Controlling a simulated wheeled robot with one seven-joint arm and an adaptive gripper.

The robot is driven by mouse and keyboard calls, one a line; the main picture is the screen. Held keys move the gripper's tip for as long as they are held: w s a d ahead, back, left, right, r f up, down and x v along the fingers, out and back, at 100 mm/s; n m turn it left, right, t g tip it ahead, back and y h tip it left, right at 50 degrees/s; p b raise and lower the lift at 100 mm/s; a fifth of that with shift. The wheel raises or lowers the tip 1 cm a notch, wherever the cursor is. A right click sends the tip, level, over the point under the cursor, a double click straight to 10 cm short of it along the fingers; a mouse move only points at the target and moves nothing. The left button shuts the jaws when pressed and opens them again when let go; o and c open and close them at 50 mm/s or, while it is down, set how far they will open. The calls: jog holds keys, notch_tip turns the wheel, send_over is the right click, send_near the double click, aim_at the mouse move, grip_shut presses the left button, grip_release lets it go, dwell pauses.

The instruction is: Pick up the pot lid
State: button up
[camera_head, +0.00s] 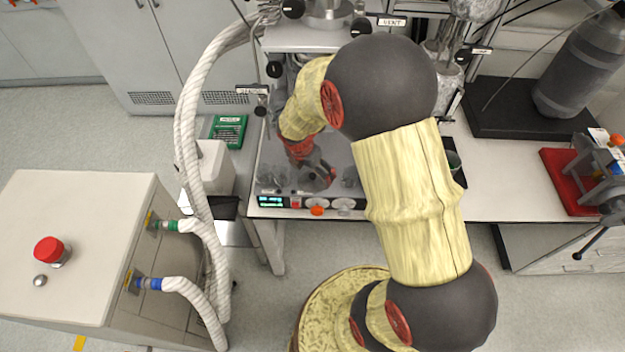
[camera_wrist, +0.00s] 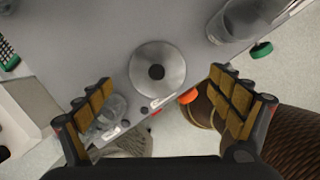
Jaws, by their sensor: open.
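The pot lid, a round shiny metal disc with a dark centre (camera_wrist: 172,61), lies on a grey surface (camera_wrist: 110,45) in the upper middle of the wrist view. My gripper (camera_wrist: 160,80) is open and empty, one finger to the lower left of the lid and one to its lower right. Neither finger appears to touch it, and the height between them is hard to judge. In the head view my gripper (camera_head: 318,174) is low over the bench unit, and I cannot make out the lid there.
A clear glass vessel (camera_wrist: 104,112) shows by the left finger. Another (camera_wrist: 238,18) stands at upper right in the wrist view. An orange knob (camera_wrist: 188,96) is on the unit's front edge. Thick white hoses (camera_head: 187,130) run left of the arm. A red tray (camera_head: 562,185) is at right.

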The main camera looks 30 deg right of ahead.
aim_at(313, 176)
jog(key=x, duration=0.4)
jog(key=shift+w+f+b, duration=0.25)
jog(key=shift+b, duration=0.1)
jog(key=shift+c, duration=0.9)
jog(key=shift+a, duration=0.1)
jog(key=c, duration=1)
jog(key=shift+s, duration=0.15)
jog(key=c, duration=0.5)
jog(key=shift+s, duration=0.1)
jog(key=shift+c, duration=1)
